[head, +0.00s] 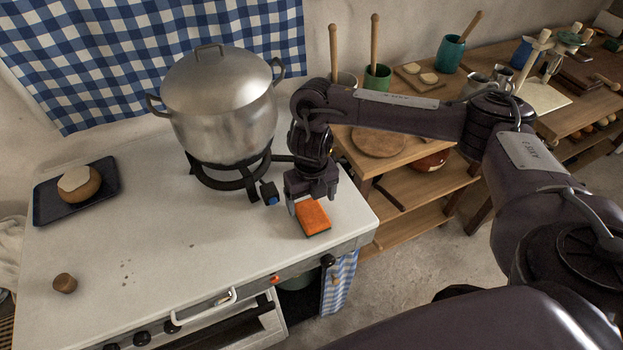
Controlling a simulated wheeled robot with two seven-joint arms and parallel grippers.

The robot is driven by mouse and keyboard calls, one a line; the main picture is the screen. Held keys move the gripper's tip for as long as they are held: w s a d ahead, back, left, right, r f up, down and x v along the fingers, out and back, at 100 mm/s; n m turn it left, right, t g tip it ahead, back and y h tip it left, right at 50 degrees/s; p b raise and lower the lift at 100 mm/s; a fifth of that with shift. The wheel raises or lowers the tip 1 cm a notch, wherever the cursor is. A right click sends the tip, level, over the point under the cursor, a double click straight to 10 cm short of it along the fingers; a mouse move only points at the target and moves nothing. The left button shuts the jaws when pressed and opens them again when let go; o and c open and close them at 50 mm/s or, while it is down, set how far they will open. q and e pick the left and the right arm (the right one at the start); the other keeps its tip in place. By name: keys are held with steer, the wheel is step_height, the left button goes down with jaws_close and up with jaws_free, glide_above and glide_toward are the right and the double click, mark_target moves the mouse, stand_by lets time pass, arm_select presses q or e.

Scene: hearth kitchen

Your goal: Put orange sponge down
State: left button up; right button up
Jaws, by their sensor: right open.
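The orange sponge (313,217) lies flat on the white stove top, near its right front corner. It has a dark green underside. My right gripper (307,202) is open and points down just above and behind the sponge, close to its far edge. Whether a finger touches the sponge cannot be told. The white stove top (195,260) carries the sponge. My left gripper is not in view.
A large lidded steel pot (222,110) stands on a black burner left of my right gripper. A dark tray (47,205) with a bread-like round lies far left. A small brown knob-like piece (65,283) is at front left. Wooden shelves (420,200) stand at right.

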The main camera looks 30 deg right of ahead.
mark_target(312, 213)
step_height(312, 213, up, 7)
steer(key=shift+p, duration=0.45)
stand_by(0.4)
